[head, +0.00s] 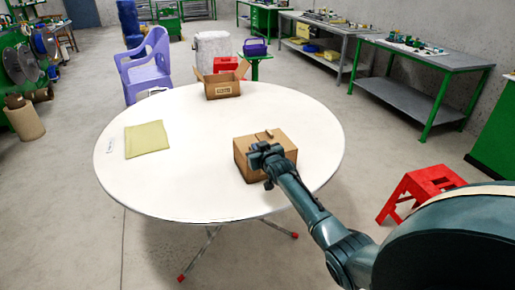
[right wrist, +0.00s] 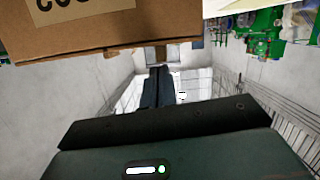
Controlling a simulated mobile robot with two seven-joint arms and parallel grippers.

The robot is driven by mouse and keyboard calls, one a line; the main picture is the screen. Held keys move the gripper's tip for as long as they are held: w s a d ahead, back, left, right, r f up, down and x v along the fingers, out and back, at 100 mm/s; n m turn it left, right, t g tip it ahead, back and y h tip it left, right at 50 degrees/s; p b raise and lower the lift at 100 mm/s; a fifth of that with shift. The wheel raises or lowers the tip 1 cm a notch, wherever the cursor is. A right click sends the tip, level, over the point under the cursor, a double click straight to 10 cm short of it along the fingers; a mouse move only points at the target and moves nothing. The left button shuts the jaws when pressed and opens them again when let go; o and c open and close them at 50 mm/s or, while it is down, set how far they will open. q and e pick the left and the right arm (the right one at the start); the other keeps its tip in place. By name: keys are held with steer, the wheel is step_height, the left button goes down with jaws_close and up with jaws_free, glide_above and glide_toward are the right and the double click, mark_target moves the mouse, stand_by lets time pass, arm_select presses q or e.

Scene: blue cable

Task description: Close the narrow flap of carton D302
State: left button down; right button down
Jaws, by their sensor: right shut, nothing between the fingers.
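A closed-looking brown carton (head: 283,140) sits on the right front part of the round white table, partly hidden by my right gripper. A second carton (head: 223,90) with raised flaps and a label stands at the table's back. Its label is too small to read. My right gripper (head: 258,152) is shut and empty at the near carton; whether it touches is unclear. In the right wrist view its fingers (right wrist: 157,88) point away below a carton (right wrist: 130,25) whose inverted label is cut off, so I cannot confirm D302. My left gripper is out of view.
The round white table (head: 190,185) has a folded yellow-green cloth (head: 146,139) at left. A purple chair (head: 147,62) stands behind it. A red stool (head: 420,188) is at right. The table's middle is clear.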

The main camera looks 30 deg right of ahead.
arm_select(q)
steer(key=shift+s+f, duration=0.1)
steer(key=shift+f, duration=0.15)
arm_select(e)
steer(key=shift+d+f, duration=0.1)
steer(key=shift+d, duration=0.05)
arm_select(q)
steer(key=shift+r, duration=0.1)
